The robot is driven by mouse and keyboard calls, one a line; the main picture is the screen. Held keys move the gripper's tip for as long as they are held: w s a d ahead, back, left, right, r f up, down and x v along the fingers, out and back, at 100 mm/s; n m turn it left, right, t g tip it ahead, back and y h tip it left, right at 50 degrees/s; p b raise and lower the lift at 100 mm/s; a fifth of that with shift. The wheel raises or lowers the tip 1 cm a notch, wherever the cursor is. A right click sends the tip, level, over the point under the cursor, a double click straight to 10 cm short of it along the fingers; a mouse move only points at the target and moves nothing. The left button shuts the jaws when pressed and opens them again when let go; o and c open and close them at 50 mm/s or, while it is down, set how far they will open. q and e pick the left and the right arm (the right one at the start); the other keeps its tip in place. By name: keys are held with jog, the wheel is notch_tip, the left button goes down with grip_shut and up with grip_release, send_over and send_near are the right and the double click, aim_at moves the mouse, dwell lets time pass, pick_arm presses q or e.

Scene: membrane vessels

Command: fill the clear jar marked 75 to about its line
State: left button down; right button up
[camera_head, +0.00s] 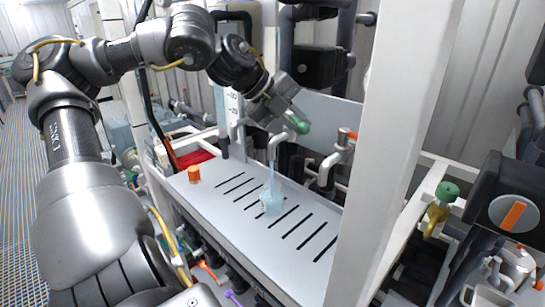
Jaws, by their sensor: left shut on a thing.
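My left gripper (289,115) reaches over the white slotted bench and is shut on a green tap handle (302,127). Below it, a pale bent spout (278,140) points down. A light blue stream (272,174) runs from the spout into a clear jar (271,203) on the bench. The jar holds pale blue liquid; its level, its line and any number are too small to read. My right gripper is not in view.
The white bench (213,206) has several dark slots. An orange-capped item (194,174) stands at its left end. A second tap with an orange handle (347,134) is right of the spout. A broad white post (386,150) rises at the bench's right side.

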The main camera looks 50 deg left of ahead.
pick_arm(q)
jog(key=shift+w+d+f+n+t+y+b, duration=0.15)
jog(key=shift+w+n+y+b, duration=0.1)
jog(key=shift+n+y+b, duration=0.25)
jog(key=shift+w+f+n+t+y+b, duration=0.15)
jog(key=shift+w+n+y+b, duration=0.1)
jog(key=shift+n+y+b, duration=0.25)
jog(key=n+y+b, duration=0.1)
jog(key=w+n+y+b, duration=0.1)
jog(key=n, duration=0.1)
jog(key=w+n+y+b, duration=0.1)
jog(key=b, duration=0.1)
jog(key=shift+d+r+n, duration=0.1)
jog(key=shift+r+n, duration=0.3)
jog(key=c, duration=1.6)
grip_release()
jog(key=shift+o, duration=1.1)
jog(key=shift+w+f, duration=0.1)
jog(key=shift+w, duration=0.05)
